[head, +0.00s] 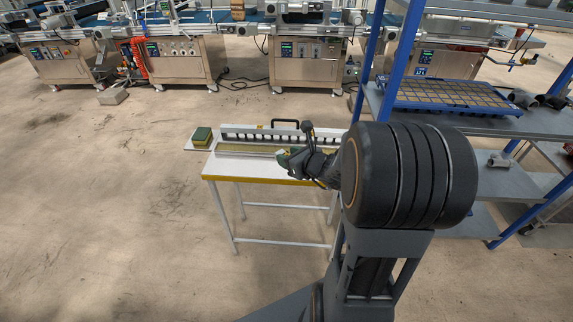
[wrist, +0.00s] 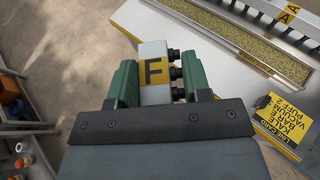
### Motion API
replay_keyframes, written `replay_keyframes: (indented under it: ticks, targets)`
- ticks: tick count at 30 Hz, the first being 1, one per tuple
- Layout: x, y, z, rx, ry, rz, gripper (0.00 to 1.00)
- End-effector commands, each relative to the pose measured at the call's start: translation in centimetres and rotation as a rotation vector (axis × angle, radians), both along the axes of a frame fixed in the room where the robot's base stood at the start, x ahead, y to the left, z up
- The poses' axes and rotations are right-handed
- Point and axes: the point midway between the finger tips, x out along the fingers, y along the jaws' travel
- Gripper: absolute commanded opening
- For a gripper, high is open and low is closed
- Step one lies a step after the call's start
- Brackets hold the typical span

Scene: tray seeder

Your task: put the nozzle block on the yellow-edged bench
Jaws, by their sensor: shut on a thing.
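The nozzle block (wrist: 154,72) is a pale grey block with a yellow label marked F and dark nozzles on its right side. My gripper (wrist: 155,82) is shut on it between green fingers in the wrist view. In the head view my gripper (head: 288,156) is over the front right part of the yellow-edged bench (head: 226,166); the block is hardly visible there. The white bench top also shows in the wrist view (wrist: 212,58), beyond and right of the block. I cannot tell whether the block touches the bench.
A black and yellow line card (wrist: 285,117) is on the bench at right. A green pad (head: 202,136) sits left of it. A blue-framed rack (head: 388,85) stands at right.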

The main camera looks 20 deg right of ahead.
Motion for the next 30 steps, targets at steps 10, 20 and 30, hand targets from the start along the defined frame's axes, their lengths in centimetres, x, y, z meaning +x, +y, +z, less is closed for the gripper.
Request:
replay_keyframes:
  ticks: [10,20,30]
  targets:
    - [-0.8,-3.4,-3.5,-0.007,0.025,-0.014,0.18]
    - [7.0,-5.1,-7.1,-0.007,0.027,-0.013,0.18]
    - [10.5,-5.8,-11.5,-0.008,0.025,-0.013,0.18]
